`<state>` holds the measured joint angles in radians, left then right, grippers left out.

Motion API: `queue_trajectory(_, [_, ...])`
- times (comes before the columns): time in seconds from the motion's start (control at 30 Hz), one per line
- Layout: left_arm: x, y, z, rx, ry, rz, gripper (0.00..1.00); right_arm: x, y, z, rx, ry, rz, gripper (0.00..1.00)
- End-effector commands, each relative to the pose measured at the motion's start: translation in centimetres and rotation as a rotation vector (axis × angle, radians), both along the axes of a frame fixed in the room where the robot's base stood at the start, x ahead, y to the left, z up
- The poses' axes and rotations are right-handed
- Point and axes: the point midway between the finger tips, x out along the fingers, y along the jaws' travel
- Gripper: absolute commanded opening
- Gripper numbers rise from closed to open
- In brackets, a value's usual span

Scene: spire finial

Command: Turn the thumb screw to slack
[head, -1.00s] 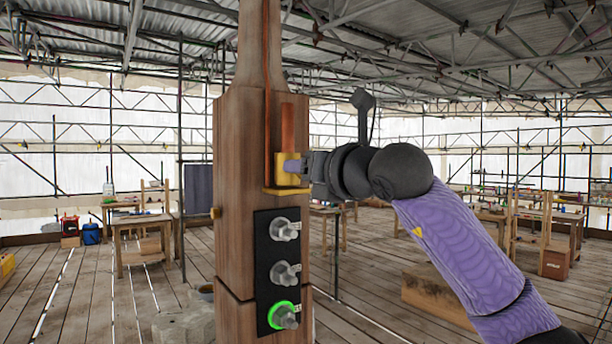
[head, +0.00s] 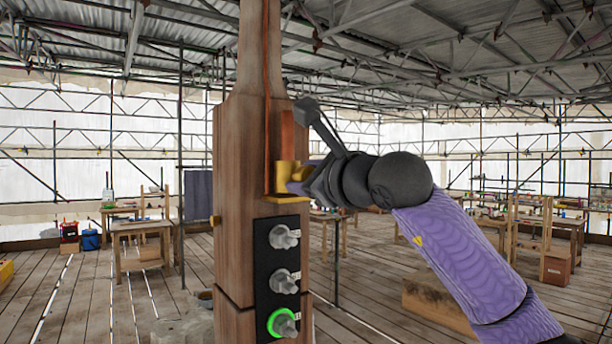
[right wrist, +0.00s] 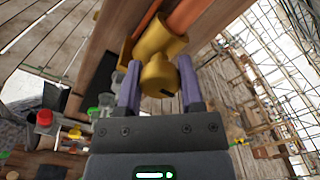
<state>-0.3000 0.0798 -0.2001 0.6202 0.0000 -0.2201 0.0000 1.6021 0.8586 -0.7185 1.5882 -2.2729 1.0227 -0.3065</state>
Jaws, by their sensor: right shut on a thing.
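A wooden post (head: 240,140) stands upright in the middle of the head view. A yellow clamp (head: 283,173) sits on its right side, around an orange rod (head: 287,132). In the right wrist view, the clamp (right wrist: 158,40) has a round yellow thumb screw (right wrist: 157,75) with a dark mark on its end. My right gripper (head: 300,180) reaches in from the right. Its purple fingers (right wrist: 158,88) are on either side of the thumb screw, shut on it. In the head view the gripper mostly hides the screw. My left gripper is not in view.
A black panel (head: 266,262) with several grey knobs is on the post below the clamp; the lowest knob has a lit green ring (head: 282,323). Wooden workbenches (head: 140,228) and scaffolding stand behind. Open plank floor (head: 90,300) lies to the left.

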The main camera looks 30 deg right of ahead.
Motion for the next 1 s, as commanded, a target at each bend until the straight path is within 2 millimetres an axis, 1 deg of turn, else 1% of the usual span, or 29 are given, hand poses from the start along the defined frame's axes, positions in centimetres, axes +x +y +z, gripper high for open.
queue_trajectory(1.0, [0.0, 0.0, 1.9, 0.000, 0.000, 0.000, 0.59, 0.1, 0.1, -0.1, -0.954, -0.128, 0.005, 0.00])
